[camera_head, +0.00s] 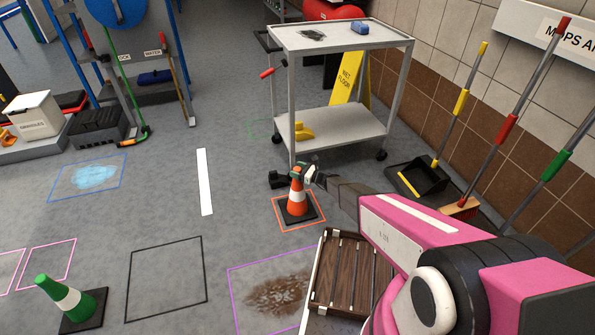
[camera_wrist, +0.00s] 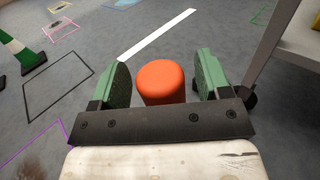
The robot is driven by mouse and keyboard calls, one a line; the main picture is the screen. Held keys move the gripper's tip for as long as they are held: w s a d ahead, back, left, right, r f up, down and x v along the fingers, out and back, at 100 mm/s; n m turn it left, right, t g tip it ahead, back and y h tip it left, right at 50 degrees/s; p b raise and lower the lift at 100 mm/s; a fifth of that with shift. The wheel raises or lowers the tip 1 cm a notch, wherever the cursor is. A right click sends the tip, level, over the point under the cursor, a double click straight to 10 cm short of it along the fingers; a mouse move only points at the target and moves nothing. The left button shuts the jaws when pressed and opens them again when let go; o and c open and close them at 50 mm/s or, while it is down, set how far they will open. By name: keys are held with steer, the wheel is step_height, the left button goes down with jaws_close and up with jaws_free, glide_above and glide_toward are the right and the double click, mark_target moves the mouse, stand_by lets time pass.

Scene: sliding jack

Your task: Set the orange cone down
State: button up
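The orange cone (camera_head: 296,198), with a white band and a black base, stands upright on the floor inside an orange-outlined square (camera_head: 318,226). Its rounded orange top (camera_wrist: 162,82) shows in the wrist view between the green pads of my gripper (camera_wrist: 163,80). A narrow gap shows on each side, so the fingers are open around the top and look clear of it. In the head view my gripper (camera_head: 303,173) is at the cone's tip, reaching in from the right. The cone's lower part is hidden in the wrist view.
A grey trolley (camera_head: 340,128) stands just behind the cone. A wooden slatted crate (camera_head: 345,278) lies in front, under my arm. A black dustpan (camera_head: 420,178) and brooms line the right wall.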

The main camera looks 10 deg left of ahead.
steer(key=shift+d+r, duration=0.1)
steer(key=shift+r, duration=0.1)
steer(key=v, duration=1.2)
steer(key=s+d+r+n+g+h, duration=0.1)
steer(key=s+d+r+n+h, duration=0.5)
steer(key=d, duration=0.5)
steer(key=s+d+r+n+g+h, duration=0.1)
steer(key=s+d+r+n+h, duration=0.4)
steer(key=d+r, duration=0.5)
steer(key=s+d+r+n+g+h, duration=0.2)
steer(key=s+d+r+n+h, duration=0.4)
steer(key=s+d+r+n, duration=0.3)
steer(key=s+d, duration=0.2)
steer(key=shift+d+r+n+h, duration=0.2)
steer(key=shift+d+n+h, duration=0.1)
